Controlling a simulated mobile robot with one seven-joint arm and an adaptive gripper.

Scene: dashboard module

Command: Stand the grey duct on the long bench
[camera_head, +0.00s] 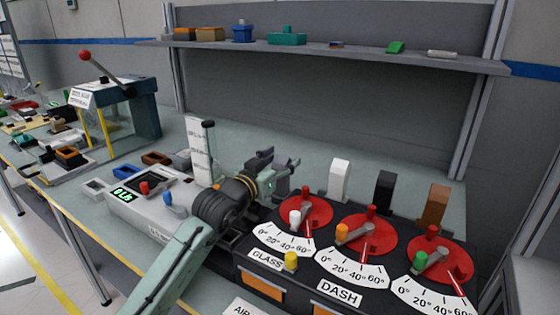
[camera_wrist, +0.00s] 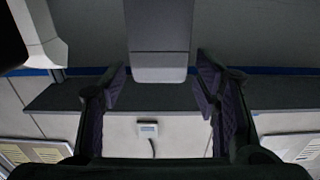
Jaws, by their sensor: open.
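A grey block that looks like the same duct (camera_wrist: 159,40) shows between and beyond my fingers in the wrist view. The long bench (camera_head: 172,128) is the grey-green surface running under the equipment.
A black block (camera_head: 384,193) and a brown block (camera_head: 435,208) stand in line right of the duct. Dials with coloured knobs (camera_head: 369,240) lie in front. A shelf (camera_head: 340,56) with small parts spans above. A tall post with a white label (camera_head: 199,150) stands left of my gripper.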

